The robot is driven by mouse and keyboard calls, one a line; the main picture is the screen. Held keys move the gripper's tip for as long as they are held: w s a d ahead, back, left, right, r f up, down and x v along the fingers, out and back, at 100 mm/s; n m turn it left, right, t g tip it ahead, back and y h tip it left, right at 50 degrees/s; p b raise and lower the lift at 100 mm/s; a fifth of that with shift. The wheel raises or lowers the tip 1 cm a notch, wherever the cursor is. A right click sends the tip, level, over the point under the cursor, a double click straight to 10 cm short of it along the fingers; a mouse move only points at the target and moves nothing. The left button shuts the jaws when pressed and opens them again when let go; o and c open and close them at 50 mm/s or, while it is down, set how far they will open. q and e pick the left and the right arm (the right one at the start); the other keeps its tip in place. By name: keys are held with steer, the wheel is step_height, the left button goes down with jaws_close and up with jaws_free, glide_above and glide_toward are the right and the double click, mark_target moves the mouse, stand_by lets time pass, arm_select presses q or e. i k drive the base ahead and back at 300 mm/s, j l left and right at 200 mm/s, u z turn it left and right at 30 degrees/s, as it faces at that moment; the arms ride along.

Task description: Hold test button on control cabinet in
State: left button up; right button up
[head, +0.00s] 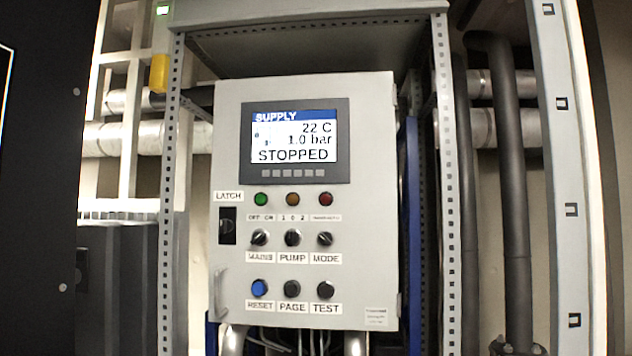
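The grey control cabinet (366,262) faces me inside an open metal frame. The black test button (325,290) sits at the right end of its bottom row, above the label TEST. I cannot tell from here whether it is pressed in. The blue reset button (259,287) and the black page button (292,288) are to its left. The screen (294,142) reads SUPPLY, 22 C, 1.0 bar, STOPPED. Neither of my grippers shows in the head view, and nothing covers the test button.
Above the buttons are three knobs, MAINS (260,238), PUMP (292,238) and MODE (325,239), and three lamps. A black latch (228,226) and a handle (220,293) are on the left side. Perforated frame posts (445,180) flank the cabinet. Dark pipes (508,190) stand at right.

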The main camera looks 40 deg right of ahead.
mark_target(325, 290)
steer(key=l+z, duration=0.1)
steer(key=z, duration=0.25)
steer(key=l+z, duration=0.1)
steer(key=z, duration=0.55)
steer(key=i+l, duration=0.05)
